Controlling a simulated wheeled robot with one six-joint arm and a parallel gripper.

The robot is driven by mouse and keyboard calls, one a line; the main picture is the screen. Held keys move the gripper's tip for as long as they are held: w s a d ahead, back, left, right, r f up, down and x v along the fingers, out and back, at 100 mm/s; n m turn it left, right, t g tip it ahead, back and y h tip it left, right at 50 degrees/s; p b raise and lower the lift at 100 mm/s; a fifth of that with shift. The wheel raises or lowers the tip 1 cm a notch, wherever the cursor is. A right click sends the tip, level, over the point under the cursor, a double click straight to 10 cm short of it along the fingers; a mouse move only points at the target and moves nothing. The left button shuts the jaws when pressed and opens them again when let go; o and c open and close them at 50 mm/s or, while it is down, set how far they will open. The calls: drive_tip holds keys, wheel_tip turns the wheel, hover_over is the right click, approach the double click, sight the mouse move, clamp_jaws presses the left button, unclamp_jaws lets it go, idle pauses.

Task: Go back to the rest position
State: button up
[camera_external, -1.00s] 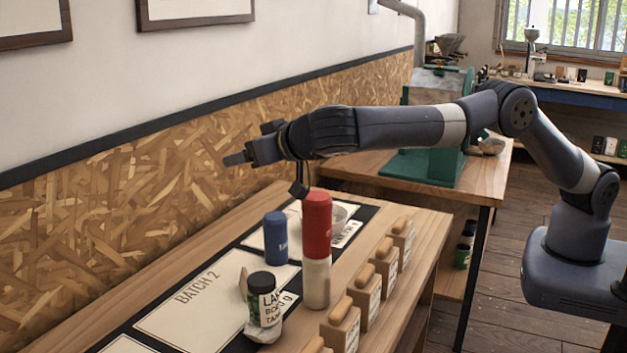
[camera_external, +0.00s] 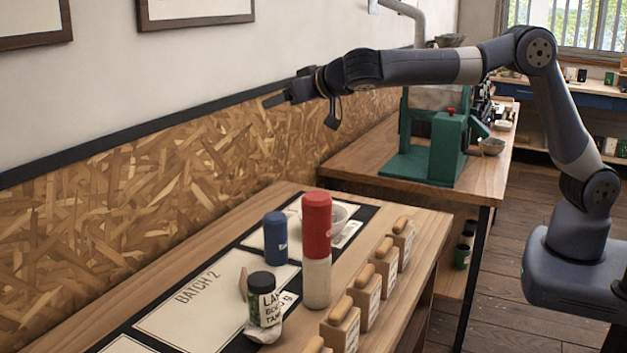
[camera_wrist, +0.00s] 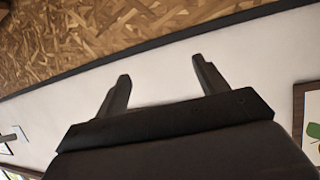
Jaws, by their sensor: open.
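My gripper (camera_external: 277,99) is raised in front of the wall at the level of the dark trim, above the far end of the near table (camera_external: 278,193). In the wrist view my gripper (camera_wrist: 160,82) shows two fingers spread apart with nothing between them.
The table holds a red-capped bottle (camera_external: 316,250), a blue bottle (camera_external: 276,238), a labelled green jar (camera_external: 263,300), a bowl (camera_external: 335,216) and several wooden blocks (camera_external: 368,296). A green roaster (camera_external: 430,145) stands on the table behind. Space around my gripper is clear.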

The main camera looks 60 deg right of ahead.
drive_tip(key=s+d+n+y, duration=0.1)
drive_tip(key=s+d, duration=0.3)
drive_tip(key=d, duration=0.6)
drive_tip(key=shift+f+y, duration=0.3)
drive_tip(key=shift+f, duration=0.05)
idle(0.8)
